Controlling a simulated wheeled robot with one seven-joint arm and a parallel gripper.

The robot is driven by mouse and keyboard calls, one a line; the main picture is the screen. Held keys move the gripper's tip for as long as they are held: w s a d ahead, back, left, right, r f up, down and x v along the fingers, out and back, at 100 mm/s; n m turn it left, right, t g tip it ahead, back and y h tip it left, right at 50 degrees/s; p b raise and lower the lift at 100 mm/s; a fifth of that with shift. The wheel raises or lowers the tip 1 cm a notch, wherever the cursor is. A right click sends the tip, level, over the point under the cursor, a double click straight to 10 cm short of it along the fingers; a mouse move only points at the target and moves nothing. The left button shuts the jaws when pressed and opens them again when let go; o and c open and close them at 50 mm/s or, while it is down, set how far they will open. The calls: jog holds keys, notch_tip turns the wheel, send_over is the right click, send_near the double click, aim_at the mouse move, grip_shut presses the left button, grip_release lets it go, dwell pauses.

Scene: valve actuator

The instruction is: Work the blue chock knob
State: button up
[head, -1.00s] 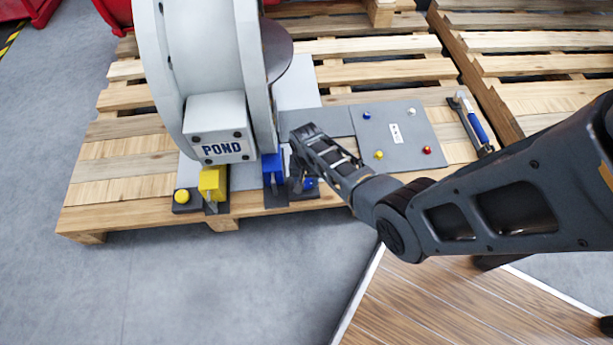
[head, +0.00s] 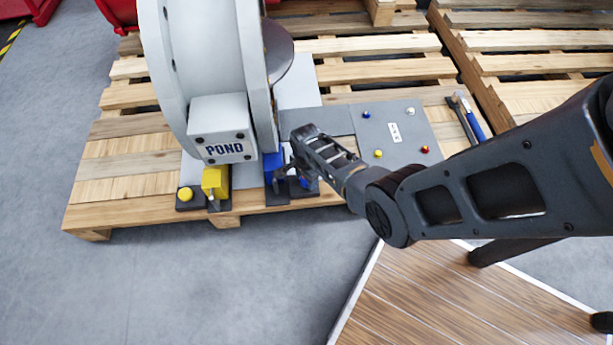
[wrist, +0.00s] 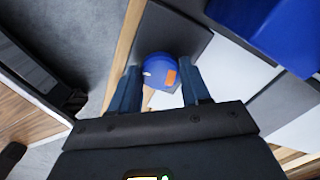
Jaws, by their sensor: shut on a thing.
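The blue chock knob (wrist: 160,70) is a round blue cap with an orange patch, seen between my two fingers in the wrist view. My gripper (wrist: 161,82) is shut on it, with one finger on either side. In the head view my gripper (head: 296,174) reaches down at the pallet's front edge, just right of the blue chock block (head: 273,165). There the knob (head: 304,183) is mostly hidden by the gripper. The blue block also fills the upper right of the wrist view (wrist: 275,30).
A yellow chock (head: 215,181) and yellow knob (head: 185,194) stand to the left. The white wheel-like body marked POND (head: 205,75) rises behind. A grey panel with small coloured buttons (head: 395,135) and a blue-handled tool (head: 470,120) lie right on the wooden pallet (head: 120,190).

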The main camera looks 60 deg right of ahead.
jog(key=shift+m, duration=0.3)
dwell(0.4)
jog(key=o, duration=1.1)
jog(key=shift+c, duration=0.2)
notch_tip(320, 180, up, 8)
jog(key=p, duration=0.4)
jog(key=shift+f, duration=0.1)
jog(key=shift+s, duration=0.1)
